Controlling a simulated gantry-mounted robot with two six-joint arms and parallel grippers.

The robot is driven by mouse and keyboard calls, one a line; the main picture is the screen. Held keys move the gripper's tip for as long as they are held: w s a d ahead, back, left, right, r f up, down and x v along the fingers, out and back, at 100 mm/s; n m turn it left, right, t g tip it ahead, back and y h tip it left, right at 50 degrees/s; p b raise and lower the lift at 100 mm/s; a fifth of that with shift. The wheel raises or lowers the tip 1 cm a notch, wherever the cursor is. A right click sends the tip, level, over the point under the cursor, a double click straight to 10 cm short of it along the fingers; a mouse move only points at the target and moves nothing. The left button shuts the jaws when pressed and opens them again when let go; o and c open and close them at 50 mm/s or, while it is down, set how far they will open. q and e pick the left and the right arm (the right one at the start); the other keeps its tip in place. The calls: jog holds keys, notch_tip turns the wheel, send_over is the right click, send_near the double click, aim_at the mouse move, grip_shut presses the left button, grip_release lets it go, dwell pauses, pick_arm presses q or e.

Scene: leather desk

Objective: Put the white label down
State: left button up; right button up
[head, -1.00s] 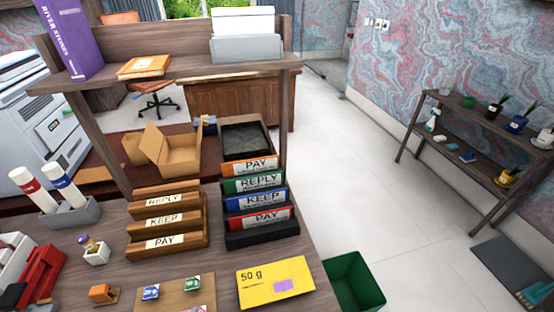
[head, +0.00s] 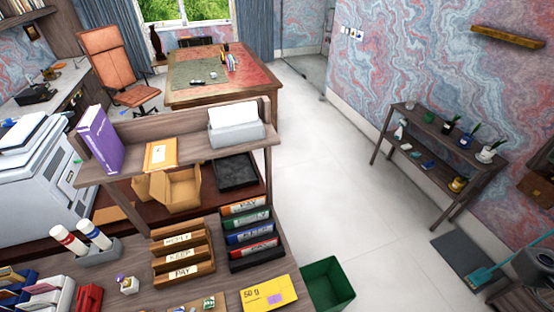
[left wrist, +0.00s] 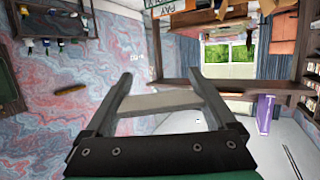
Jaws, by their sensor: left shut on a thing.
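In the left wrist view, my left gripper (left wrist: 160,88) has its two grey fingers set wide apart on a thin, pale strip (left wrist: 160,103). The strip spans the gap between the fingers and looks like the white label; no writing shows on it. The gripper is in the air, with the wall and room behind it, touching no surface. Neither gripper shows in the head view. A wooden stepped rack (head: 183,253) there carries white labels reading REPLY, KEEP and PAY. Beside it, a black rack (head: 256,263) holds orange, green, blue and red strips with white labels.
A yellow 50 g packet (head: 268,293) lies at the desk's front right edge, above a green bin (head: 327,284). A purple book (head: 101,139) and a grey paper holder (head: 237,133) stand on the shelf. The white floor (head: 350,190) right of the desk is clear.

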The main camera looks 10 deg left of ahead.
pick_arm(q)
notch_tip(320, 180, up, 2)
jog(key=shift+s+r+p, duration=0.15)
jog(key=shift+r+p, duration=0.05)
jog(key=shift+p, duration=0.45)
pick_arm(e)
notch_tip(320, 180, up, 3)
